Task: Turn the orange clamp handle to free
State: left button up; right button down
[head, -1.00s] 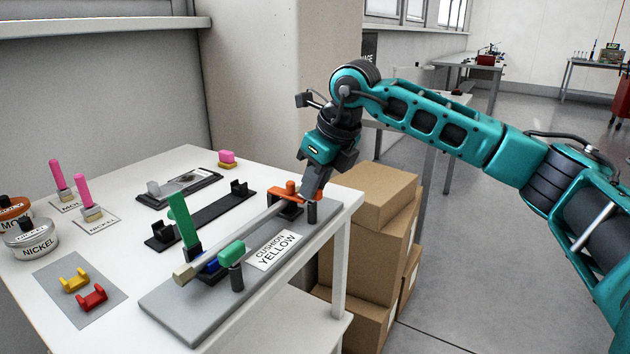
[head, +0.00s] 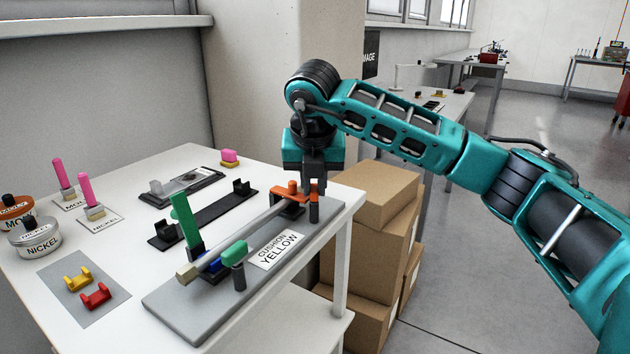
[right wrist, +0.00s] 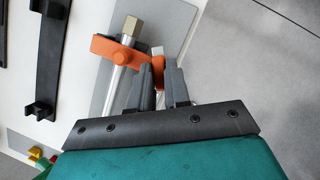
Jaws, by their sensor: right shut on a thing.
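The orange clamp handle (head: 293,190) lies across the far end of a grey rod (head: 262,222) on the grey fixture plate (head: 190,316). In the right wrist view the orange bar (right wrist: 120,52) crosses over the rod, and its right end is at my fingertips. My right gripper (head: 316,188) points down at the right end of the handle, beside a dark post. It is shut on the handle's orange end, which also shows between the fingers in the right wrist view (right wrist: 158,80). A green clamp (head: 234,253) sits at the near end. My left gripper is not in view.
A CUSHION YELLOW label (head: 276,248) lies on the plate. Left are a black bracket bar (head: 205,215), yellow (head: 78,279) and red (head: 95,295) cradles, and tins (head: 35,240). Cardboard boxes (head: 375,260) stand beyond the table's right edge.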

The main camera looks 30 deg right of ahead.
jog(key=m+g+h, duration=0.1)
jog(key=m, duration=0.3)
jog(key=shift+w+a+r+p, duration=0.1)
jog(key=shift+p, duration=0.25)
jog(key=shift+m+g+h, duration=0.3)
jog(key=shift+m+h, duration=0.1)
jog(key=shift+m, duration=0.9)
jog(key=c, duration=1.1)
grip_release()
